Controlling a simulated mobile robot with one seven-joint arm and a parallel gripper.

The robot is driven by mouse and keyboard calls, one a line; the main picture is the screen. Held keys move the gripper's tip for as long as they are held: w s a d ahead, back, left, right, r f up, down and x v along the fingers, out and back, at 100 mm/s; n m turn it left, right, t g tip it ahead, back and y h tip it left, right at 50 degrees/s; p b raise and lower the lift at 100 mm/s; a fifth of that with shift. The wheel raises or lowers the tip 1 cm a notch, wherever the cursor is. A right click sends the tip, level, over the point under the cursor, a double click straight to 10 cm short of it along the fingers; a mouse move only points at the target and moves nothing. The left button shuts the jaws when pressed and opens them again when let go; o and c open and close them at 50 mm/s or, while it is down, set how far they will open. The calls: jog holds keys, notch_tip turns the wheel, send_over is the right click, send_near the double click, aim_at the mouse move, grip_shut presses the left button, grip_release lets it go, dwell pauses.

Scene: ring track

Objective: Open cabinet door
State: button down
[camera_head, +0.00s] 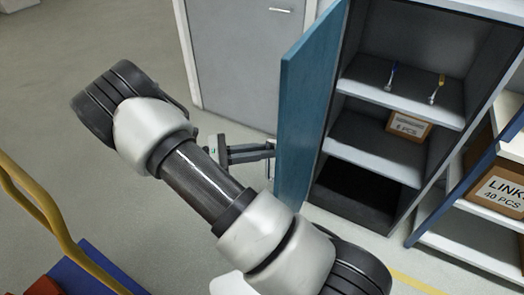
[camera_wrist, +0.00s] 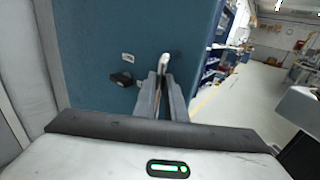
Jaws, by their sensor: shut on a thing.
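The blue cabinet door (camera_head: 308,95) stands swung wide open at the left side of the grey cabinet (camera_head: 375,205), whose shelves are exposed. In the head view my gripper (camera_head: 270,149) reaches the door's outer face from the left. In the wrist view the blue door (camera_wrist: 95,40) fills the left and middle. There my gripper (camera_wrist: 163,78) is shut on the door's slim, light handle (camera_wrist: 164,62). The fingers hide much of the handle. A small black lock or latch (camera_wrist: 121,79) sits on the door just left of the fingers.
A grey door (camera_head: 240,55) in a white frame stands behind the cabinet door. Shelving with a carton (camera_head: 497,192) is at the right. A yellow rail (camera_head: 40,215) stands at lower left. Grey floor (camera_head: 60,75) is clear at upper left.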

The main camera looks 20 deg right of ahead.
jog(key=c, duration=2.2)
grip_release()
jog(key=shift+w+d+r, duration=0.2)
jog(key=shift+w+d, duration=0.2)
jog(key=shift+d, duration=0.05)
jog(key=o, duration=0.4)
jog(key=shift+w+d+f, duration=0.1)
jog(key=shift+d+f, duration=0.05)
jog(key=shift+d, duration=0.05)
jog(key=shift+a, duration=0.25)
jog(key=v, duration=0.8)
jog(key=b+v, duration=0.1)
jog(key=v, duration=0.8)
jog(key=shift+a, duration=0.15)
